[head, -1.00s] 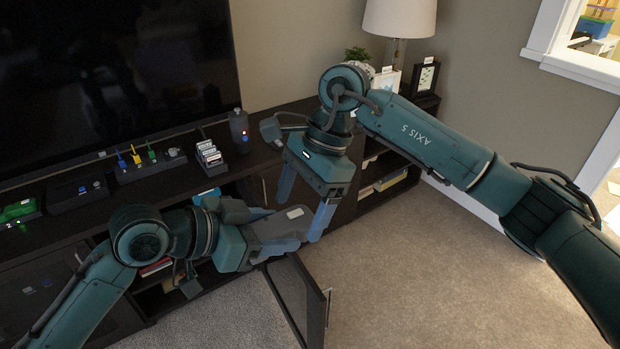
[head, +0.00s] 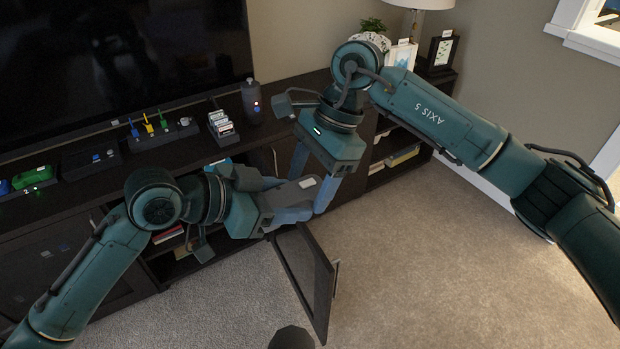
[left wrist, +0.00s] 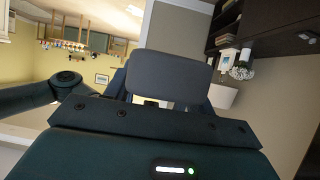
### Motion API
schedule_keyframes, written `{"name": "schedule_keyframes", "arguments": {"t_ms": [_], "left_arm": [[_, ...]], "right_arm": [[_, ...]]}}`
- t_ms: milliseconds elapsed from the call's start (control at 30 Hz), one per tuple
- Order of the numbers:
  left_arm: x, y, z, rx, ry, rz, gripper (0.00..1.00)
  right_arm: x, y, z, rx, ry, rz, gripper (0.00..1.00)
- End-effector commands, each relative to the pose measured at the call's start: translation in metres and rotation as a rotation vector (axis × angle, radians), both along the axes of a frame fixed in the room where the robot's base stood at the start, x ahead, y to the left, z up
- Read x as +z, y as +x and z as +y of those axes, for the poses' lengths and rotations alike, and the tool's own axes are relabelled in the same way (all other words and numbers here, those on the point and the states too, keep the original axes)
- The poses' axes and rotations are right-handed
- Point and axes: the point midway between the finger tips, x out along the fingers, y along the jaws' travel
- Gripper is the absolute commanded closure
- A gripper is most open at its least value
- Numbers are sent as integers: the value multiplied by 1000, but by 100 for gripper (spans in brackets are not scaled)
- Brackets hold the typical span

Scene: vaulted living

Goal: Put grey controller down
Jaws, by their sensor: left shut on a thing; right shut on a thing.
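The grey controller (head: 290,194), a flat dark grey piece with a white label at its right end, is held in the air in front of the cabinet. My left gripper (head: 290,213) is shut on it from the left. My right gripper (head: 314,178) reaches down from above and is shut on its right end, near the label. Both grippers' fingers partly hide it. In the left wrist view the controller (left wrist: 167,78) shows as a rounded grey slab just beyond the gripper.
The dark media cabinet (head: 165,160) bears a speaker (head: 252,101), a holder with small labelled cards (head: 221,126), trays and a green item (head: 33,178). A cabinet door (head: 308,280) stands open below the grippers. Carpet (head: 430,270) to the right is clear.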

Motion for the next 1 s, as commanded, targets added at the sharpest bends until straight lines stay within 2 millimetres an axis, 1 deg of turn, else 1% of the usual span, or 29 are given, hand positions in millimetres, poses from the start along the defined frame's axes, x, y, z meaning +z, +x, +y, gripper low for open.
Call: {"name": "schedule_keyframes", "arguments": {"t_ms": [67,100,267,300,533,667,767,1000], "left_arm": [[0,3,3,10,3,-4,74],[0,4,3,11,3,-5,74],[0,3,3,11,4,-4,74],[0,3,3,10,4,-4,74],[0,2,2,7,2,-3,74],[0,2,1,6,2,-3,74],[0,2,1,5,1,-3,74],[0,2,1,5,1,-3,74]], "right_arm": [[0,-2,0,5,-2,6,64],[0,-2,0,5,-2,6,34],[0,-2,0,5,-1,7,21],[0,-2,0,5,-1,6,20],[1,-1,0,3,-1,4,20],[8,1,-3,2,0,3,20],[21,3,-7,1,-1,-1,20],[64,12,-24,0,0,0,20]]}}
